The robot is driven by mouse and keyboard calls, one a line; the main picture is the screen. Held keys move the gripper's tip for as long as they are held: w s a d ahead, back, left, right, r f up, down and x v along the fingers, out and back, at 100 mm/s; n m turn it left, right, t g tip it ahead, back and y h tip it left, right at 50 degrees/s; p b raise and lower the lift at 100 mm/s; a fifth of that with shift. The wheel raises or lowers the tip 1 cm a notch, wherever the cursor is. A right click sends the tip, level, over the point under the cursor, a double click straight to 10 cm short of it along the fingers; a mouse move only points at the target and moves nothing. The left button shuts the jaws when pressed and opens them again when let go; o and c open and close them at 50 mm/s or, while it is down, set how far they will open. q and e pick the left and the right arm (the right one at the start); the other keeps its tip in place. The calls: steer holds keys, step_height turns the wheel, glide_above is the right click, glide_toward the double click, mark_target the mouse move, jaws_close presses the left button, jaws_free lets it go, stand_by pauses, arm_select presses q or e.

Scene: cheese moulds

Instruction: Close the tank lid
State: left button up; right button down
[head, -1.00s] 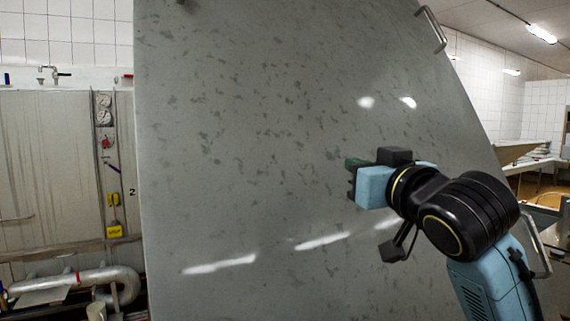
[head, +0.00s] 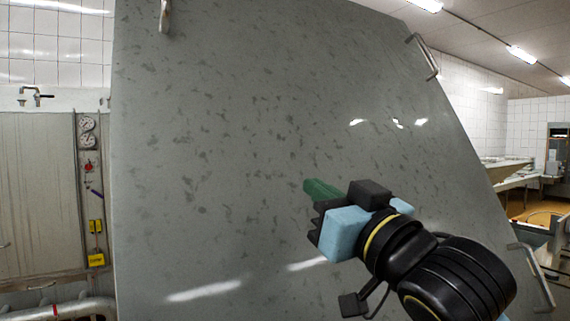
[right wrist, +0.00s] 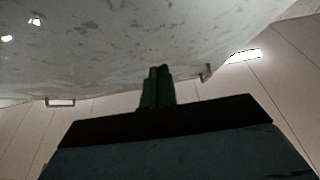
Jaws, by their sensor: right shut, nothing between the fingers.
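The tank lid (head: 240,130) is a large grey speckled metal panel, raised and steeply tilted, filling most of the head view. It has a handle at its top left (head: 165,15), one at its upper right edge (head: 424,56) and one at its lower right (head: 532,276). My right gripper (head: 312,190) has green fingers, which are shut and empty, in front of the lid's face right of centre. In the right wrist view the shut fingers (right wrist: 157,88) point toward the lid (right wrist: 150,40) overhead. I cannot tell whether they touch it. My left gripper is not in view.
A metal cabinet (head: 38,190) with gauges (head: 87,132) and a yellow box (head: 96,259) stands at the left, with a pipe (head: 65,307) below. White tables (head: 505,172) stand at the back right. Ceiling lamps hang above.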

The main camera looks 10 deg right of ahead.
mark_target(274, 175)
steer(key=p+x, duration=0.2)
steer(key=f+p+x, duration=0.1)
steer(key=p+x, duration=0.1)
steer(key=x, duration=0.1)
steer(key=p+x, duration=0.2)
steer(key=x, duration=0.1)
steer(key=shift+w+a+f, duration=0.2)
steer(key=shift+f, duration=0.2)
steer(key=shift+w+a+f, duration=0.1)
steer(key=shift+w+f, duration=0.25)
steer(key=shift+w, duration=0.25)
steer(key=shift+a, duration=0.1)
steer(key=shift+w+f, duration=0.1)
